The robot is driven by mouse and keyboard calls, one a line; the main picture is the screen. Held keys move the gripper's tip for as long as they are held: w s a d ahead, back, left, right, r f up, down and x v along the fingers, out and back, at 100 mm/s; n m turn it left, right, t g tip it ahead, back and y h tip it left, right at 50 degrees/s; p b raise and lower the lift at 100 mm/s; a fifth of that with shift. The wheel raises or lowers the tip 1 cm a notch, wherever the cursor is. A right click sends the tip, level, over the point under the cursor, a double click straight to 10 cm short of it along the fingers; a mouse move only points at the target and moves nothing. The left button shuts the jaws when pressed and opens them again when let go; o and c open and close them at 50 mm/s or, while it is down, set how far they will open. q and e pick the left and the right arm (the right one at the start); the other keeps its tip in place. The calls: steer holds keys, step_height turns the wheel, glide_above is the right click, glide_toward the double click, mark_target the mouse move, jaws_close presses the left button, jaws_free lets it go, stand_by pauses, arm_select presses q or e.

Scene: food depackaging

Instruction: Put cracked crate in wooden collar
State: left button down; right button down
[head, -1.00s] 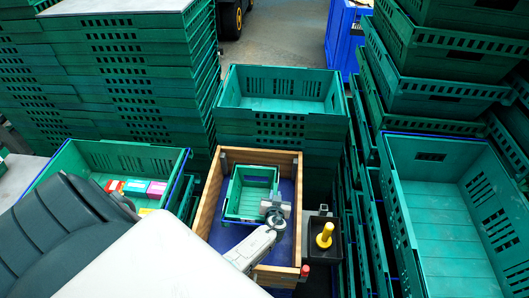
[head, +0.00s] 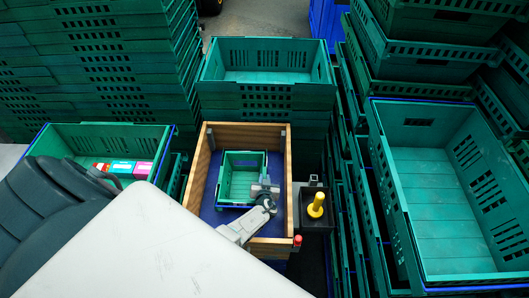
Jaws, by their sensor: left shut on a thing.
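The cracked crate, a small green crate with a blue lower edge (head: 241,181), is upright inside the outline of the wooden collar (head: 289,190) in the head view. The collar is a brown open frame around a dark blue bottom. My left gripper (head: 265,191) is shut on the crate's near right rim, with its arm reaching in over the collar's near side. I cannot tell whether the crate touches the blue bottom. No crack can be made out. My right gripper is not in view.
A green crate with coloured packs (head: 122,167) stands left of the collar. A black tray with a yellow-handled tool (head: 316,206) adjoins the collar's right side. A large empty green crate (head: 437,203) is at right. Stacked crates (head: 267,78) close off the back.

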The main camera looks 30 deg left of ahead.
arm_select(q)
steer(key=c, duration=1.5)
jaws_free()
steer(key=shift+o, duration=0.6)
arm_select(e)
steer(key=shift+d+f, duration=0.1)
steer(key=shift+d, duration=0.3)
